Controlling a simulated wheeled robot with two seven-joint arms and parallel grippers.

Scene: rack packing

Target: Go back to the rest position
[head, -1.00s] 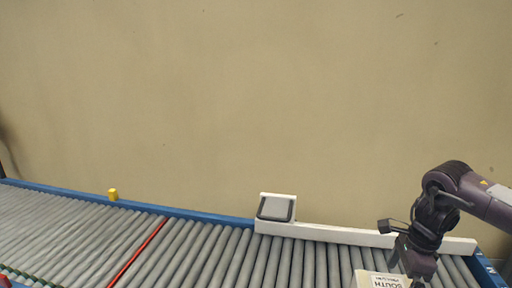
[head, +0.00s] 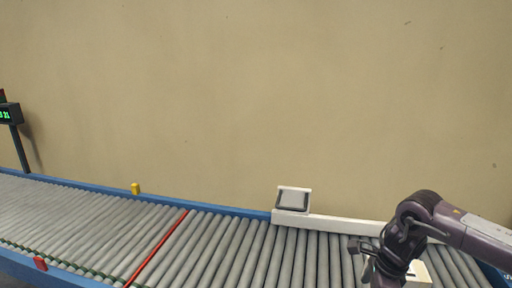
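My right arm comes in from the right edge, and its gripper (head: 372,282) is at the bottom edge over the roller conveyor. The fingertips are mostly cut off by the frame edge, so I cannot tell whether it is open or shut. A pale box (head: 421,274) shows partly behind my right wrist at the bottom. Its label is hidden now, and I cannot tell whether the gripper touches it. My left gripper is not in view.
The roller conveyor (head: 215,250) has a red crossbar (head: 158,247) and a blue side rail. A white guide (head: 340,225) with a tilted screen (head: 292,199) lines its back edge. A yellow piece (head: 135,188) stands on the far rail. A display post (head: 18,140) stands at left.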

